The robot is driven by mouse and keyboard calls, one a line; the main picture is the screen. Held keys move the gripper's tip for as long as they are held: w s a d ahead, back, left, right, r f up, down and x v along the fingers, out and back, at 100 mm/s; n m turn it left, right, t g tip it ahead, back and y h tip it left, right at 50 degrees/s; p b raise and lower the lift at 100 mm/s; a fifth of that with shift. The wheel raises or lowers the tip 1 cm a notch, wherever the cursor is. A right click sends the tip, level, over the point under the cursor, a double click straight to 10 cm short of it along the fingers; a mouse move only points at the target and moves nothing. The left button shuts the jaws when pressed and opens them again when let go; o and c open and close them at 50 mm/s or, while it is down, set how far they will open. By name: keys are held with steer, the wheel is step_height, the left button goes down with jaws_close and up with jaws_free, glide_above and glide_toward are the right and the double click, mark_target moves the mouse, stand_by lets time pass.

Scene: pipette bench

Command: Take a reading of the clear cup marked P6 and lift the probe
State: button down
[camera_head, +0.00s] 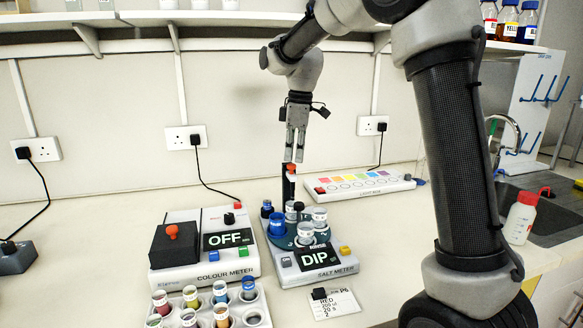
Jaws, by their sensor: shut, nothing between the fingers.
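The salt meter (322,262) stands at centre, its display reading DIP. On its blue round carrier (277,238) stand several small cups, among them clear ones with pale labels, one at the front (306,234) and one at the right (319,217). I cannot read which is marked P6. A dark upright post with a red top (291,169), apparently the probe, rises behind the cups. My gripper (294,160) points down, shut and empty, just above or at the red top; I cannot tell if they touch.
The colour meter (165,280), reading OFF, stands left, with a white rack (255,312) of coloured vials in front. A written card (335,304) lies in front of the salt meter. The light box (345,187) lies behind right. A wash bottle (521,218) stands near the sink.

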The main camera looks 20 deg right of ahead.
steer(key=shift+f, duration=0.35)
step_height(320, 180, down, 5)
steer(key=shift+r, duration=0.1)
steer(key=d, duration=0.1)
steer(key=s+d+r, duration=0.1)
steer(key=shift+d, duration=0.35)
stand_by(0.4)
step_height(320, 180, up, 12)
glide_above(294, 172)
steer(key=s+d, duration=0.3)
steer(key=d, duration=0.1)
steer(key=shift+w+a, duration=0.15)
steer(key=shift+a, duration=0.05)
